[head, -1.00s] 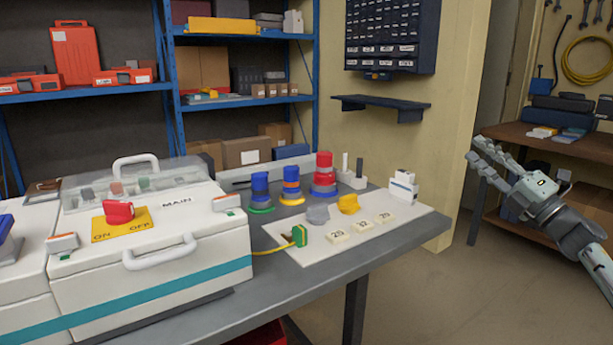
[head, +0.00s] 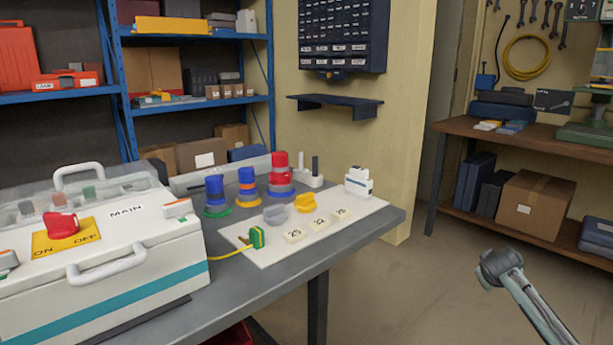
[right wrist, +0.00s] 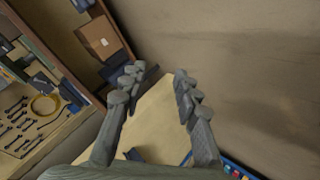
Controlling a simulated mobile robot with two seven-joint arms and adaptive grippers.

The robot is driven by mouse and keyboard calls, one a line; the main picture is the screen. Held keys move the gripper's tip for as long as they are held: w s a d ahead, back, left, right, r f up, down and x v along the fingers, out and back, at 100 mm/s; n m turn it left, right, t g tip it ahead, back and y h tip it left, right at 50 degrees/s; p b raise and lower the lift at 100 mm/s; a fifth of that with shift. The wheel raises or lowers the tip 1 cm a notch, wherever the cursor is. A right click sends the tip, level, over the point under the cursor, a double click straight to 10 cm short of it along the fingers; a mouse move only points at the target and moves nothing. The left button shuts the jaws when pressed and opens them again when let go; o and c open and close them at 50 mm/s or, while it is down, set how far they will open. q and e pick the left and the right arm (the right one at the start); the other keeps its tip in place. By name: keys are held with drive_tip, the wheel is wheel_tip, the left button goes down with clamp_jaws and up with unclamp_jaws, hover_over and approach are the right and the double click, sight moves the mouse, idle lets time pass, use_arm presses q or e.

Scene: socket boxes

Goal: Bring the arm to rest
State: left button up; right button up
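My right gripper (right wrist: 158,88) shows in the right wrist view with its two grey fingers spread apart. The gap between them is empty, and nothing touches the fingertips. In the head view, part of my right arm (head: 520,290) comes in at the lower right, over the open floor in front of the wooden bench. My left gripper is in neither view.
A grey table (head: 235,285) holds a white MAIN box (head: 150,262) with a red switch (head: 62,225), and a white board (head: 345,227) with coloured plugs. A wooden bench (head: 540,142) stands at the right. The floor (head: 415,290) between is clear.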

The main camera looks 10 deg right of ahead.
drive_tip(key=s+a+f+n+g+y, duration=0.2)
drive_tip(key=s+a+f+y, duration=0.2)
drive_tip(key=s+a+f, duration=1.25)
drive_tip(key=s+a+f+g+y, duration=0.1)
drive_tip(key=s+a+f, duration=0.3)
drive_tip(key=s+a, duration=0.2)
drive_tip(key=s+a+f+y, duration=0.1)
drive_tip(key=s+a+f, duration=0.4)
drive_tip(key=s, duration=0.6)
drive_tip(key=shift+s+a+f+m+g, duration=0.2)
drive_tip(key=shift+a+f+m+g, duration=0.15)
drive_tip(key=shift+a, duration=0.45)
